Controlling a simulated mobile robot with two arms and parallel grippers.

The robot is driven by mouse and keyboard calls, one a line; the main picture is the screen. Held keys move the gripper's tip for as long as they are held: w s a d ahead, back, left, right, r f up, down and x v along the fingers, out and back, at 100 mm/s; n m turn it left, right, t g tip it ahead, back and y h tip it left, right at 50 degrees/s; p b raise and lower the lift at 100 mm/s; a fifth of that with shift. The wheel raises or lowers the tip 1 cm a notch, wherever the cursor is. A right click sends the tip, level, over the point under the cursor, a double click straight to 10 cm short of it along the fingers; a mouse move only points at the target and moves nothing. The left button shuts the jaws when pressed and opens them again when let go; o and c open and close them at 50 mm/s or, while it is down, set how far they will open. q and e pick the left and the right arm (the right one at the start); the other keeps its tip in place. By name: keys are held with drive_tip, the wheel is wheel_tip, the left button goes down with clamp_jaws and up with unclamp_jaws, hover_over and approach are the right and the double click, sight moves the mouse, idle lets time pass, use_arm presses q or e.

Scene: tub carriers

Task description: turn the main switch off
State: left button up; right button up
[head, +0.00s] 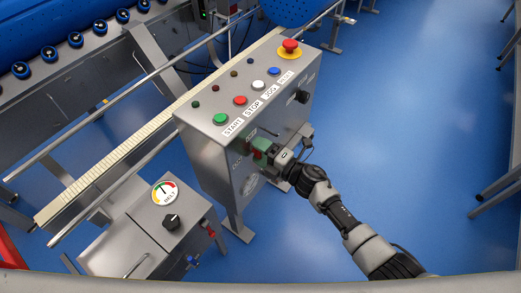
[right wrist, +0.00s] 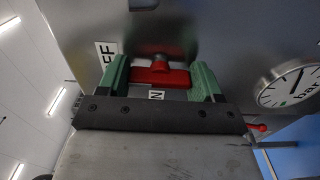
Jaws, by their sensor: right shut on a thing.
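The main switch is a red handle (right wrist: 160,76) on the front of a grey steel control cabinet (head: 215,165). In the right wrist view the handle lies crosswise between the green fingers of my right gripper (right wrist: 160,82), which is shut on it. A label ending in "FF" (right wrist: 107,50) shows up left of the handle, and a label showing "N" (right wrist: 156,95) shows just below it. In the head view my right gripper (head: 260,150) is at the cabinet front and mostly hides the switch. My left gripper is not in view.
The cabinet top has several coloured buttons and a red emergency stop (head: 290,46). A black knob (head: 302,97) is on its front. A belt box (head: 140,225) with a dial stands to the left. A gauge (right wrist: 288,85) is beside the switch.

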idle(0.3)
drive_tip(key=o, duration=0.9)
drive_tip(key=shift+o, duration=0.2)
drive_tip(key=shift+d, duration=0.1)
drive_tip(key=v, duration=1)
drive_tip(key=shift+s+d, duration=0.25)
drive_tip(key=shift+d, duration=0.05)
drive_tip(key=shift+f, duration=0.1)
